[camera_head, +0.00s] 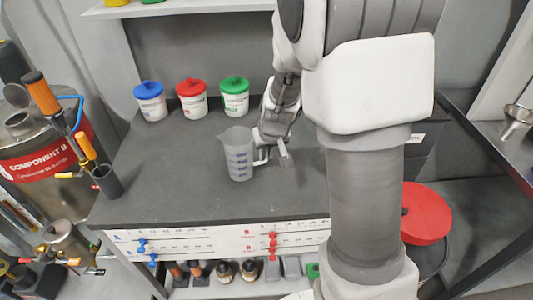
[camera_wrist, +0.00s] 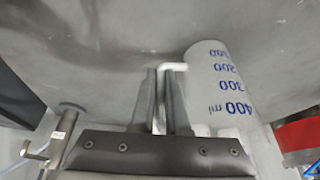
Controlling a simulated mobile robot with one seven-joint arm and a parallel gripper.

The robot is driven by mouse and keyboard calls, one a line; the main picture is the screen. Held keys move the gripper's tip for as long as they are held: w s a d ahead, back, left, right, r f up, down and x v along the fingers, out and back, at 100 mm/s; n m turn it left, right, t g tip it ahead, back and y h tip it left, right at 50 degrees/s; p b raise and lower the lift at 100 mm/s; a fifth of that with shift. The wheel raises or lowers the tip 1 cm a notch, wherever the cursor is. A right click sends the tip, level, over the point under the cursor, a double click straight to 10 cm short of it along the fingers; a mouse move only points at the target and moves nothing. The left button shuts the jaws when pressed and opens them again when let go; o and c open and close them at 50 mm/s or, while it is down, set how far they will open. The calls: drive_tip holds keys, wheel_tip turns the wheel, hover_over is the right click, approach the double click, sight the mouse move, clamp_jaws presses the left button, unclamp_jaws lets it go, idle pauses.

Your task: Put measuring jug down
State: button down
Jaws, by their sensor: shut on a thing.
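The measuring jug (camera_head: 237,154) is translucent with blue markings and looks upright at the dark grey worktop (camera_head: 170,188). I cannot tell whether its base touches the top. My gripper (camera_head: 272,157) is at the jug's right side, shut on its handle. In the wrist view the jug (camera_wrist: 218,82) is at the upper right, with blue numbers up to 400 ml. There the fingers of my gripper (camera_wrist: 163,100) close around the pale handle (camera_wrist: 174,67). Part of the handle is hidden between the fingers.
Tubs with blue (camera_head: 150,102), red (camera_head: 191,99) and green (camera_head: 234,97) lids stand along the back of the worktop. A metal tank (camera_head: 40,150) is at the left. A red disc (camera_head: 426,213) is at the right.

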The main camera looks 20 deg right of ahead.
drive_tip(key=shift+f, duration=0.1)
drive_tip(key=shift+f, duration=0.15)
drive_tip(key=c, duration=0.9)
unclamp_jaws()
